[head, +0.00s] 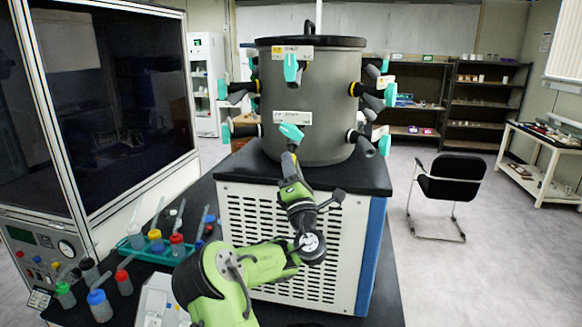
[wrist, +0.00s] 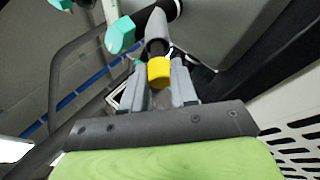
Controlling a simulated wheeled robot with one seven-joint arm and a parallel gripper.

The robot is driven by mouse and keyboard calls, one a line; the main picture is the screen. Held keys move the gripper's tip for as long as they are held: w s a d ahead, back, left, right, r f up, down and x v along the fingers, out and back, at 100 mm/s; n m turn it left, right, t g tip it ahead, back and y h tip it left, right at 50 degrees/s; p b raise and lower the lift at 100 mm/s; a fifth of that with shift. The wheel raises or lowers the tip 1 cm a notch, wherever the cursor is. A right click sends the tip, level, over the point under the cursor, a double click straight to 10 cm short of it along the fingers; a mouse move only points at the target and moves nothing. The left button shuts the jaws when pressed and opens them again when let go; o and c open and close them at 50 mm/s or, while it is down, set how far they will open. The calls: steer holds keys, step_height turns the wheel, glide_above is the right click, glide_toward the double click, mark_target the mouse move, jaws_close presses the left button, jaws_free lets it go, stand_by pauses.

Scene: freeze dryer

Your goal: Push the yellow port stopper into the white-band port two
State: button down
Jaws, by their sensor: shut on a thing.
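My gripper (wrist: 159,86) is shut on the yellow port stopper (wrist: 159,72), which sits between its two grey fingers in the wrist view. A grey port tube (wrist: 157,30) lies straight beyond the stopper; I cannot tell whether they touch. A teal valve handle (wrist: 120,35) is just left of that tube. In the head view my gripper (head: 289,163) is at the front of the grey drum (head: 330,100), below the lower front port's teal handle (head: 291,131). The stopper is not clearly visible there, and the front port's band is hidden.
More ports with teal handles (head: 390,94) stick out around the drum. A teal rack (head: 135,252) and several capped flasks (head: 99,304) stand on the dark bench at left, beside a glass-fronted cabinet (head: 110,110). A black chair (head: 452,180) stands on open floor at right.

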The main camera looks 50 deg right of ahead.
steer(key=shift+w+d+r+p, duration=0.2)
steer(key=shift+d+r+p, duration=0.5)
steer(key=shift+p, duration=0.35)
stand_by(0.6)
steer(key=c, duration=0.8)
jaws_free()
steer(key=shift+f, duration=0.1)
steer(key=shift+a, duration=0.1)
steer(key=b+v, duration=1.3)
steer(key=v, duration=0.2)
steer(key=shift+s+a+f, duration=0.15)
steer(key=shift+s+f, duration=0.05)
steer(key=shift+f, duration=0.05)
